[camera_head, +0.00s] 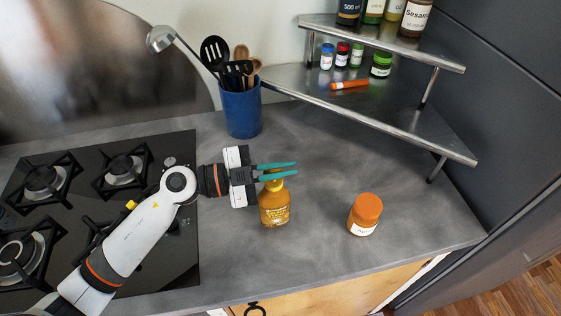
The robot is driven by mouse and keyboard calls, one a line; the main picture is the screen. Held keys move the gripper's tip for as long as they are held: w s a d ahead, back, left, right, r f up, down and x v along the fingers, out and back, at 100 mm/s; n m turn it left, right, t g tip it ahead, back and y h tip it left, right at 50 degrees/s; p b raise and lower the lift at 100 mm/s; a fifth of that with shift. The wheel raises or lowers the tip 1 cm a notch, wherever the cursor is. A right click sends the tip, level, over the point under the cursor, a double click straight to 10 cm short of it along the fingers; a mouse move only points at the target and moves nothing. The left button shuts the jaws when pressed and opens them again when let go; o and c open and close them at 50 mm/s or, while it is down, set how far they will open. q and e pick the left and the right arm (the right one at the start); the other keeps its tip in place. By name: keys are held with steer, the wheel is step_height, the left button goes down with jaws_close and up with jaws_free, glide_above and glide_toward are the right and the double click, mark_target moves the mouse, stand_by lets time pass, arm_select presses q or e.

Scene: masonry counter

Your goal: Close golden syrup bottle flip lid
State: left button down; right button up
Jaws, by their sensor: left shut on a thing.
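The golden syrup bottle (274,210) stands upright on the grey counter, amber with a yellow top. My left gripper (279,170) reaches in from the left at the height of the bottle's top. Its two teal fingers lie one on each side of the yellow top and are shut on it. The fingers hide much of the lid, so I cannot tell whether the flip lid is up or down. My right gripper is not in view.
An orange-lidded jar (365,214) stands to the right of the bottle. A blue utensil holder (242,110) stands behind. A metal corner shelf (400,112) with small jars is at the back right. A black gas hob (150,250) lies left.

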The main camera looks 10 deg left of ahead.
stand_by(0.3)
arm_select(q)
steer(key=c, duration=1.6)
jaws_free()
steer(key=shift+o, duration=0.2)
steer(key=b+v, duration=0.4)
steer(key=v, duration=0.8)
